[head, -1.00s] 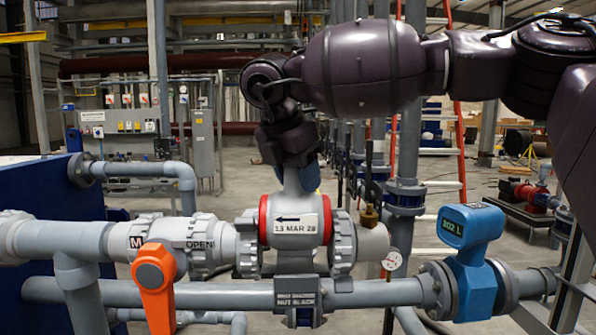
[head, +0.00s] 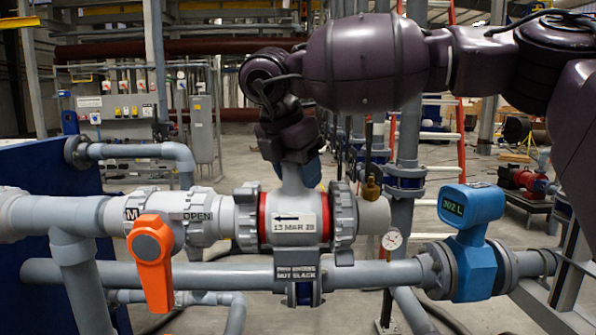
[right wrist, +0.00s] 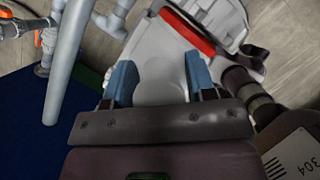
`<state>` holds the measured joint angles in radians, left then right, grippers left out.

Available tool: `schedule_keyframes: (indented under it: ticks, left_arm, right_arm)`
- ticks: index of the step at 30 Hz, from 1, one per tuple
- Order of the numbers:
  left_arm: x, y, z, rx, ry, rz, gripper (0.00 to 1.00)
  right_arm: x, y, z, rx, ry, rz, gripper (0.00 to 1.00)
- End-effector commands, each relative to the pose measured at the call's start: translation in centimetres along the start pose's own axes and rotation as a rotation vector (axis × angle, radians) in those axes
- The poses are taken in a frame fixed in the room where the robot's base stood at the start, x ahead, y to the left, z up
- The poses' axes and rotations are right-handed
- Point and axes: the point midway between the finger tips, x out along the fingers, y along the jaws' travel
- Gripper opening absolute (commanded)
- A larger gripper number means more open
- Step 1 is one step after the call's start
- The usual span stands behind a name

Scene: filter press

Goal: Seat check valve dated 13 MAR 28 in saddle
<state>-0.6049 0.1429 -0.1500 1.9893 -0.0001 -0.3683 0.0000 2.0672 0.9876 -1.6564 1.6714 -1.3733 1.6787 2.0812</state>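The check valve (head: 293,232) is a light grey body with red bands, large ribbed nuts at both ends and a label reading 13 MAR 28 with a left-pointing arrow. It sits level in the gap of the upper pipe line, just above the small sign plate (head: 297,271). The saddle appears to be the blue bracket (head: 303,298) behind that plate; the plate hides the contact between them. My right gripper (right wrist: 160,82) reaches down from above, its blue fingers on either side of the valve's pale neck (head: 292,180). My left gripper is out of view.
An orange-handled valve (head: 152,262), marked OPEN, is in the line to the left. A brass fitting (head: 372,188) and a gauge (head: 391,240) are close on the right. A blue meter (head: 472,240) stands farther right on the lower pipe (head: 200,275).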

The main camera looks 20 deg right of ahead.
Motion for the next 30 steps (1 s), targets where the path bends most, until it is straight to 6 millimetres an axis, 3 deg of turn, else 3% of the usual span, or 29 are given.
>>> schedule_keyframes:
  ticks: [1,4,16,30]
  left_arm:
    - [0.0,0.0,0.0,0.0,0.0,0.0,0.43]
    - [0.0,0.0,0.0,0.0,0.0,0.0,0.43]
    - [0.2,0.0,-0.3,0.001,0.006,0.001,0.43]
    - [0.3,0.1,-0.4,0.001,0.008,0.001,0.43]
  right_arm:
    - [-0.1,0.0,0.0,0.0,0.0,0.001,0.59]
    - [0.0,0.0,0.0,0.0,0.0,0.0,0.74]
    - [-0.6,0.0,-0.1,-0.001,0.001,-0.001,0.75]
    - [-8.4,0.0,0.0,0.0,0.0,0.001,0.75]
